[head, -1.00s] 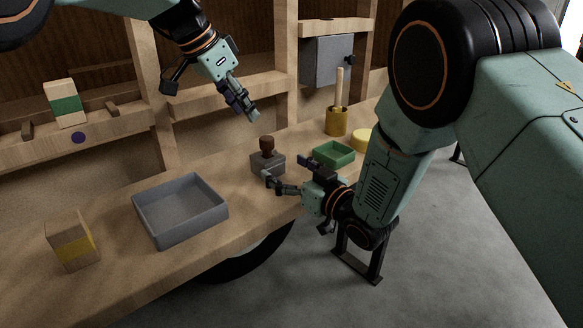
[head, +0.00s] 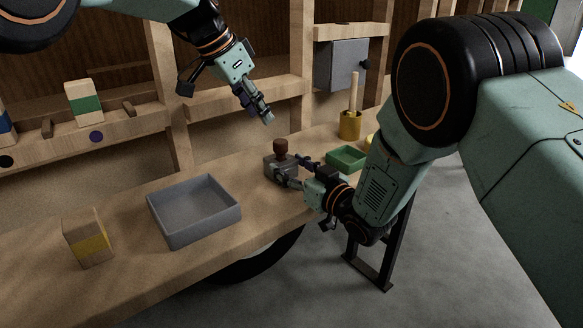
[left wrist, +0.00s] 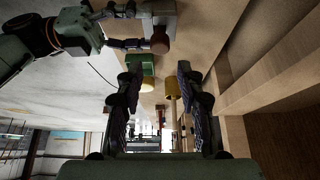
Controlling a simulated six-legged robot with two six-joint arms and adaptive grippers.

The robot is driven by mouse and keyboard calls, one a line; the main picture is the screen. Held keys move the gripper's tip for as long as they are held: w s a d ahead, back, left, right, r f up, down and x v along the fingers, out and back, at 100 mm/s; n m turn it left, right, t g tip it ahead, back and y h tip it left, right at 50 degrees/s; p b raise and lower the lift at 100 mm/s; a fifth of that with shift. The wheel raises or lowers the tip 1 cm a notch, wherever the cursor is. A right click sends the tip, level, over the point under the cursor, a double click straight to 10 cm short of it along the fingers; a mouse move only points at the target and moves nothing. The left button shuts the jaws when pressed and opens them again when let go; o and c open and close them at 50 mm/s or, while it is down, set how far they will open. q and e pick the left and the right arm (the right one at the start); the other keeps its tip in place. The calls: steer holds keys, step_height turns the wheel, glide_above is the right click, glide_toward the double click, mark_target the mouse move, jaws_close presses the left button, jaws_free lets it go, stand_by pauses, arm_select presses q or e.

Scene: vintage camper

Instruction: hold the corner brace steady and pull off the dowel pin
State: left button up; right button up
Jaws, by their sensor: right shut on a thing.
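The corner brace (head: 274,173) is a grey block on the wooden counter. The dowel pin (head: 281,146), brown with a rounded head, stands upright on top of it. The brace (left wrist: 160,12), pin (left wrist: 160,42) and right gripper (left wrist: 130,26) also show in the left wrist view. My left gripper (head: 268,119) is above and slightly left of the pin, apart from it. Its fingers (left wrist: 157,75) are spread and empty in the left wrist view.
A grey tray (head: 196,236) sits left of the brace, with a yellow-banded block (head: 87,240) farther left. A green tray (head: 346,163) and a yellow cup (head: 350,126) holding a stick stand to the right. A grey box (head: 341,66) hangs behind.

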steer(key=c, duration=0.7)
arm_select(q)
steer(key=shift+o, duration=0.8)
steer(key=shift+r, duration=0.1)
steer(key=shift+o, duration=0.6)
steer(key=shift+s+a+r, duration=0.1)
steer(key=shift+a+r, duration=0.1)
steer(key=shift+a, duration=0.05)
steer(key=t+h, duration=0.1)
steer(key=h, duration=0.1)
glide_toward(274, 161)
step_height(274, 161, up, 2)
steer(key=shift+t, duration=0.3)
steer(key=shift+d+x, duration=0.15)
steer(key=shift+x, duration=2)
steer(key=shift+d+x, duration=0.15)
steer(key=shift+x, duration=2.05)
steer(key=shift+r, duration=0.2)
steer(key=shift+c, duration=0.3)
